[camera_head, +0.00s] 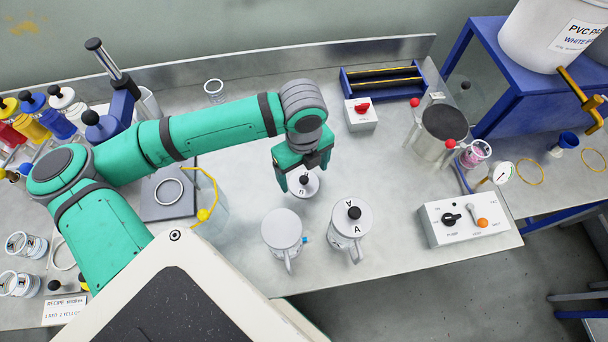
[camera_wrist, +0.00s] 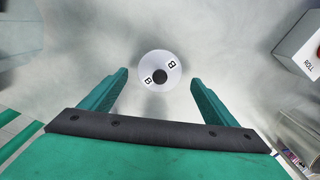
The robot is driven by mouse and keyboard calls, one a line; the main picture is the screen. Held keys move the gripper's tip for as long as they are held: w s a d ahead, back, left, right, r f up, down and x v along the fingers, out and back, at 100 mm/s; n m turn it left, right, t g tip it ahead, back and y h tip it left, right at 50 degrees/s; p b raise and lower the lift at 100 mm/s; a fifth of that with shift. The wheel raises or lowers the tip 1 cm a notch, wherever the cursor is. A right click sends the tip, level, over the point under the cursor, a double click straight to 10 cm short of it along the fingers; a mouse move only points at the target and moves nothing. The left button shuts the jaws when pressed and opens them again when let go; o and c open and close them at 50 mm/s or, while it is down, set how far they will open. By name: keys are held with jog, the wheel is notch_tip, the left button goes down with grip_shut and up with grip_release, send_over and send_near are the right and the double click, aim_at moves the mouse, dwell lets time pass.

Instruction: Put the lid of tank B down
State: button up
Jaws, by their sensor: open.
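The lid of tank B (camera_head: 302,187) is a pale disc with a black knob and the letter B. It lies on the bench behind the two tanks, and it also shows in the wrist view (camera_wrist: 158,75). My gripper (camera_head: 305,172) is open above it. In the wrist view the two green fingers (camera_wrist: 157,82) stand apart on either side of the lid, with gaps between them and the knob. A lidless-knob tank (camera_head: 282,232) stands in front; its letter cannot be read. Tank A (camera_head: 350,222) stands to its right, with a lid marked A.
A white box with a red switch (camera_head: 361,114) and a blue rack (camera_head: 382,82) stand behind. A control box (camera_head: 464,219) and a dark-topped vessel (camera_head: 444,122) are on the right. A grey scale with a ring (camera_head: 168,192) is left. Bench between is clear.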

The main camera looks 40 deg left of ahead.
aim_at(304, 179)
notch_tip(304, 179, up, 9)
jog(key=shift+r, duration=0.15)
jog(key=shift+s+d, duration=0.1)
dwell(0.7)
